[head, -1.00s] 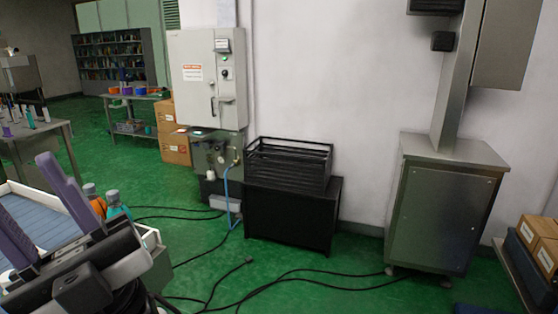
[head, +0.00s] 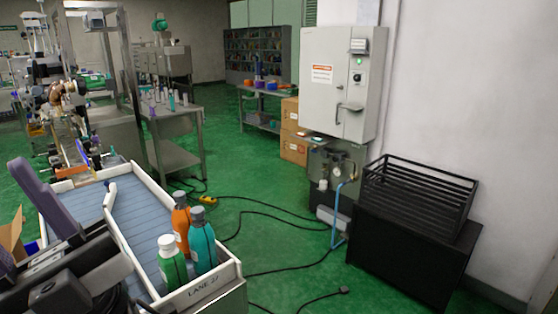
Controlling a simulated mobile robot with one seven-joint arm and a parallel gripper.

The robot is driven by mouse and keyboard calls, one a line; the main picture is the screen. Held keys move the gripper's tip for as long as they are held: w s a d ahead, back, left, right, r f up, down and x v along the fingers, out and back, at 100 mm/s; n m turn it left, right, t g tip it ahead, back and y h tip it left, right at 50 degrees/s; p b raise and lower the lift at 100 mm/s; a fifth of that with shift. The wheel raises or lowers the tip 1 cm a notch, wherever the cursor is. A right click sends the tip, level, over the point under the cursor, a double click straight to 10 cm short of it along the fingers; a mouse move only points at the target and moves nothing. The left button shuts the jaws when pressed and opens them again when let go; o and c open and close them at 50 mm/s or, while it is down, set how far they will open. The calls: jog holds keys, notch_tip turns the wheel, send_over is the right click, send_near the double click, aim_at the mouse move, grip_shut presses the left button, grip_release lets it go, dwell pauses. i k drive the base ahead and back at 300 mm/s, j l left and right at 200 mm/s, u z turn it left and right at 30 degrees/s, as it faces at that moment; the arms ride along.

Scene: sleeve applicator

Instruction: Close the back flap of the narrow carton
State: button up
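My gripper (head: 14,212) is at the lower left edge of the head view. Its two purple fingers stand apart with nothing seen between them, and one is partly cut off by the frame. A small piece of brown cardboard (head: 9,236) shows at the left edge beside the fingers. I cannot tell whether it belongs to the narrow carton. No back flap can be made out.
A blue slatted lane (head: 135,235) with white walls holds green, orange and teal bottles (head: 203,247) at its near end. A grey cabinet (head: 340,85), a black stand (head: 410,255) and floor cables lie to the right.

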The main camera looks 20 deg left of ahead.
aim_at(19, 221)
jog(key=i+l+u, duration=0.25)
jog(key=u, duration=0.2)
jog(key=i+l+u, duration=0.25)
jog(key=u, duration=0.2)
jog(key=i+l+u, duration=0.15)
jog(key=l+u, duration=0.75)
jog(key=i+l+u, duration=0.1)
jog(key=l+u, duration=1.15)
jog(key=l, duration=0.4)
jog(key=k, duration=0.05)
